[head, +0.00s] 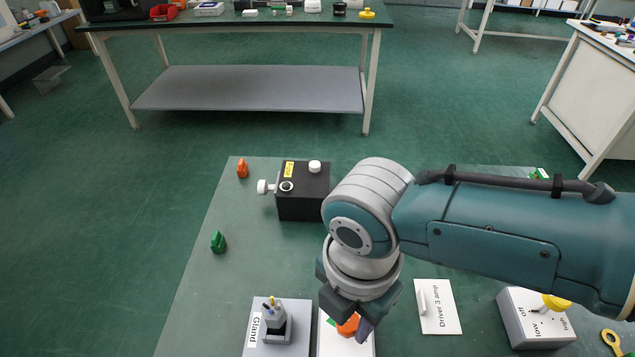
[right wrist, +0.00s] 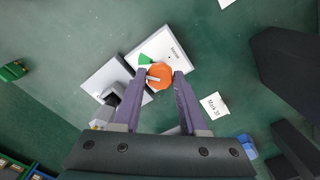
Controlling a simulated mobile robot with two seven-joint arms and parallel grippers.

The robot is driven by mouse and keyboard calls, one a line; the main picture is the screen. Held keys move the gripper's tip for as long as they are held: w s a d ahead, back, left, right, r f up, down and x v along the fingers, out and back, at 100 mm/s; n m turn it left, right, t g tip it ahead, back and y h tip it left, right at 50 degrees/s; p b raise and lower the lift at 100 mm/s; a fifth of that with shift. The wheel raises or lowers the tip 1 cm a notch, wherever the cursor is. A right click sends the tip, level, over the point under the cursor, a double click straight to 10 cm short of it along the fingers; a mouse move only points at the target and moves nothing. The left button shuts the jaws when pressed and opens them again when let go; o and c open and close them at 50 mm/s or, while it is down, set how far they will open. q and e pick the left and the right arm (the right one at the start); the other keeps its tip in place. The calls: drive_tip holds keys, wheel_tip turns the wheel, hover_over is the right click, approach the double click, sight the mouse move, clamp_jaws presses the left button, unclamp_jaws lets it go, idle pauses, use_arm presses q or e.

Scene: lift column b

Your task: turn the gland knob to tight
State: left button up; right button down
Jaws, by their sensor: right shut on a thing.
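An orange many-sided knob (head: 348,325) sits on a white plate (head: 333,345) at the lower middle of the head view. My right gripper (head: 357,327) comes down over it and partly hides it. In the right wrist view the knob (right wrist: 160,75) lies between the purple fingertips, which are shut on its sides. A white pointer on the knob points left, just beside a green wedge (right wrist: 145,60) on the plate. The plate's lettering is too small to read. My left gripper is not in view.
A black box with white knobs (head: 303,195) stands farther back. A "Driver 3 amp" card (head: 438,307) and a grey box with a yellow knob (head: 535,318) are to the right. The left bench is mostly clear.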

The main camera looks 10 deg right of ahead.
drive_tip(key=shift+a, duration=0.1)
drive_tip(key=shift+c, duration=2.2)
unclamp_jaws()
wheel_tip(320, 180, up, 10)
drive_tip(key=p, duration=0.3)
drive_tip(key=shift+p, duration=0.3)
